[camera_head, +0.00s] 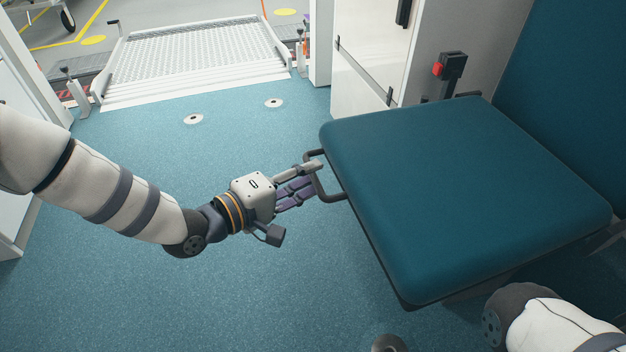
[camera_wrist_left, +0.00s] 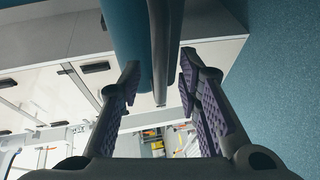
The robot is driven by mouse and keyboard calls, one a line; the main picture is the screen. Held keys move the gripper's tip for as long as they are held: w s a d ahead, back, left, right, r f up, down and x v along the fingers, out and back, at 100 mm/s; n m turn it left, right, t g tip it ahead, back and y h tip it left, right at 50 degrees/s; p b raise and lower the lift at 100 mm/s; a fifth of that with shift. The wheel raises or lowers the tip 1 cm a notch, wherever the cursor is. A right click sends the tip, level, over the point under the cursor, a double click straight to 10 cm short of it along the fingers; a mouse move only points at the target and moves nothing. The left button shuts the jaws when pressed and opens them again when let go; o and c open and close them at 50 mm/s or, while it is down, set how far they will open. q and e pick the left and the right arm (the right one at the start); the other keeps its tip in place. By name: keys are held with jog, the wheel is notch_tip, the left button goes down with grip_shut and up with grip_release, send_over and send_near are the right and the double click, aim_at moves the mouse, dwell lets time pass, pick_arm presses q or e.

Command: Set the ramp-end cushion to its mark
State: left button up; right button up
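The teal cushion (camera_head: 460,190) is a wide flat seat pad at the right, lying level above the floor. A dark grey loop handle (camera_head: 326,190) sticks out from its left edge. My left gripper (camera_head: 305,180) is at this handle, fingers pointing right. In the left wrist view, its purple-padded fingers (camera_wrist_left: 160,95) stand apart, with the grey handle bar (camera_wrist_left: 160,50) running down between them and gaps at the sides. The cushion's edge (camera_wrist_left: 124,40) shows beside the bar. My right gripper is not visible; part of my right arm shows at the lower right. I cannot tell which mark is meant.
A pale ramp (camera_head: 195,55) lies beyond the doorway. Two white floor discs (camera_head: 194,119) are set in the blue floor. A red-buttoned buckle (camera_head: 447,68) stands behind the cushion, near a white cabinet (camera_head: 365,60).

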pick_arm(q)
jog(key=shift+x, duration=0.95)
grip_shut()
